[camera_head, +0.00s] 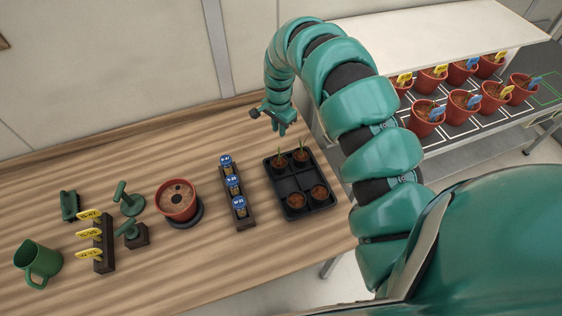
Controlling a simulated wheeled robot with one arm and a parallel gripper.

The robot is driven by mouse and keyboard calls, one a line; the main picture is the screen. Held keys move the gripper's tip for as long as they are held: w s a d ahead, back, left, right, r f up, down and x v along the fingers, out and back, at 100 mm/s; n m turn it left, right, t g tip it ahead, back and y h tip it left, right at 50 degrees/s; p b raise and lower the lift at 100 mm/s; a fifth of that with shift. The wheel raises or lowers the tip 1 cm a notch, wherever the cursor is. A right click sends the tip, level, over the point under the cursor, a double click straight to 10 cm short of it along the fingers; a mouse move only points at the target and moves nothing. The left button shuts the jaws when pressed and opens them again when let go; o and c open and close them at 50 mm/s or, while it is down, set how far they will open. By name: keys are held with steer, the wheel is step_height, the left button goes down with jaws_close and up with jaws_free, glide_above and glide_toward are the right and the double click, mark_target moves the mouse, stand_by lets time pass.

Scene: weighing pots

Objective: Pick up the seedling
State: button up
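A black seedling tray (318,205) lies on the wooden table, left of my arm. Its cells hold brown soil plugs. A small green seedling (279,152) grows in the back left cell and another seedling (301,146) in the back right cell. The two front plugs show no clear shoot. My gripper (282,131) hangs fingers down above and behind the tray's back edge, apart from the seedlings as far as I can see. Nothing is visible between its fingers, but they are too small to tell whether they are open.
Left of the tray stand a dark rack (248,216) of blue-capped vials and a red pot (177,199) of soil on a dark round base. Further left are a yellow label rack (108,257), green tools (130,202) and a green mug (38,260).

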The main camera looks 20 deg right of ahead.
steer(key=b, duration=0.7)
glide_above(279, 163)
steer(key=shift+m, duration=0.3)
steer(key=shift+w+f, duration=0.1)
steer(key=shift+f, duration=3.15)
steer(key=shift+d+f+b, duration=0.1)
steer(key=shift+f+b, duration=0.2)
steer(key=shift+f, duration=0.25)
steer(key=shift+d, duration=0.1)
steer(key=shift+f+b, duration=1.05)
steer(key=shift+f, duration=0.1)
steer(key=shift+f+p, duration=0.2)
steer(key=shift+p, duration=0.1)
steer(key=shift+w+f+p, duration=0.1)
steer(key=shift+f+p, duration=2)
steer(key=shift+f, duration=1.5)
